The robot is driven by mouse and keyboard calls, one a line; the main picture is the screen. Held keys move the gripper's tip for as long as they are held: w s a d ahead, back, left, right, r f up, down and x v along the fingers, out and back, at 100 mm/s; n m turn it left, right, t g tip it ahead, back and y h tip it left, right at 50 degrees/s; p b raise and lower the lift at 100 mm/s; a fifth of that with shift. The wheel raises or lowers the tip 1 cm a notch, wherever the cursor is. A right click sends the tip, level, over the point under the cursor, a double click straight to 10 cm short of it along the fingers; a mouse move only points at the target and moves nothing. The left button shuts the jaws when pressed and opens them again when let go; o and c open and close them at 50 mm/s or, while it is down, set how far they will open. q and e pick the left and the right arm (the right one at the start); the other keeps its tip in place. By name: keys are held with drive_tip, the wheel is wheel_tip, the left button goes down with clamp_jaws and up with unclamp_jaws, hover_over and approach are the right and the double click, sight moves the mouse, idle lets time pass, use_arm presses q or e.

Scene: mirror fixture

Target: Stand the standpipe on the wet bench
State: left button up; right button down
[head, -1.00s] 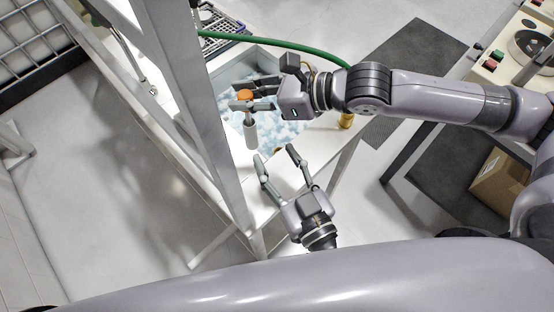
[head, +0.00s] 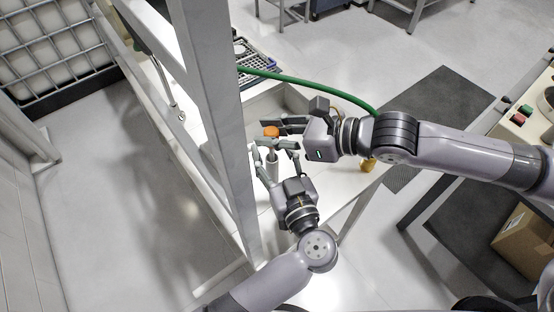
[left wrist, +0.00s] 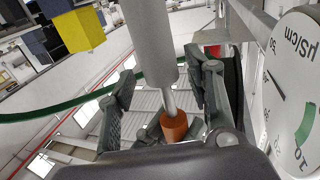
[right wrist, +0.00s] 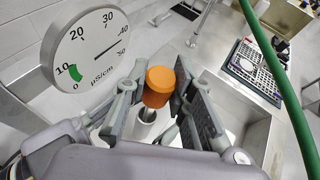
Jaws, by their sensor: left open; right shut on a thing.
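The standpipe is a grey pipe (head: 272,165) with an orange end (head: 271,131). My right gripper (head: 277,134) is shut on it just by the orange end and holds it roughly upright. In the right wrist view the orange end (right wrist: 158,87) sits between the fingers. My left gripper (head: 272,155) is open, with its fingers on either side of the pipe below the right gripper. In the left wrist view the pipe (left wrist: 150,40) passes between the open fingers. The white wet bench (head: 335,182) is beneath; the pipe's lower end is hidden.
A green hose (head: 300,80) crosses the bench behind my right gripper. A grey upright post (head: 212,110) stands close left of both grippers. A round dial (right wrist: 83,50) is near in the right wrist view. A yellow-brown object (head: 368,164) is at the bench's right edge.

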use_arm(q)
drive_tip(key=shift+c, duration=0.4)
drive_tip(key=shift+d, duration=0.1)
clamp_jaws()
use_arm(e)
drive_tip(key=shift+s+r, duration=0.1)
drive_tip(key=c, duration=1.8)
unclamp_jaws()
drive_tip(key=shift+a, duration=0.1)
drive_tip(key=o, duration=0.5)
